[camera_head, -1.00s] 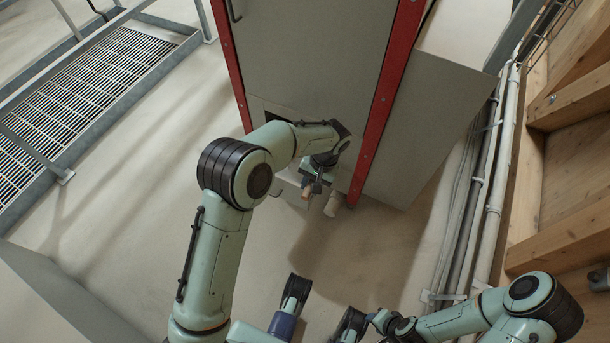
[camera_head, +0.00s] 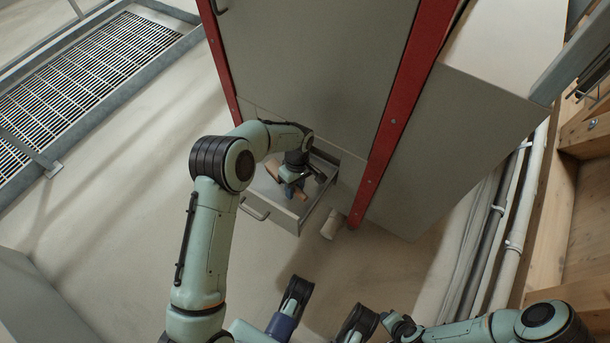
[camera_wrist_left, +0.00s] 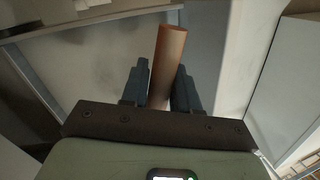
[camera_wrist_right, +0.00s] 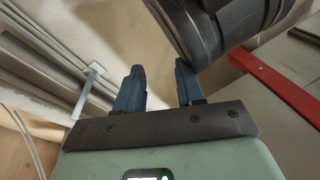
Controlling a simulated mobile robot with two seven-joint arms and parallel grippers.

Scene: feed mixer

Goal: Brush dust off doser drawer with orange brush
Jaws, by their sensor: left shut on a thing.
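The doser drawer (camera_head: 283,222) is pulled open at the foot of the grey cabinet, with its bar handle at the front. My left gripper (camera_head: 292,188) is over the open drawer, shut on the brush (camera_head: 273,169). In the left wrist view the brush (camera_wrist_left: 168,55) shows as a brown-orange shaft between the two fingers (camera_wrist_left: 160,85). Its bristles cannot be made out, nor whether it touches the drawer. Dust cannot be made out. My right gripper (camera_wrist_right: 158,68) is open, with nothing held, beside a dark round part of my own arm.
The grey cabinet (camera_head: 310,70) has red corner posts (camera_head: 400,100). A pale cylinder (camera_head: 333,224) is just right of the drawer. Pipes (camera_head: 505,220) and wooden framing (camera_head: 550,210) stand at the right. A metal grating (camera_head: 95,85) lies at upper left. The floor left of the drawer is clear.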

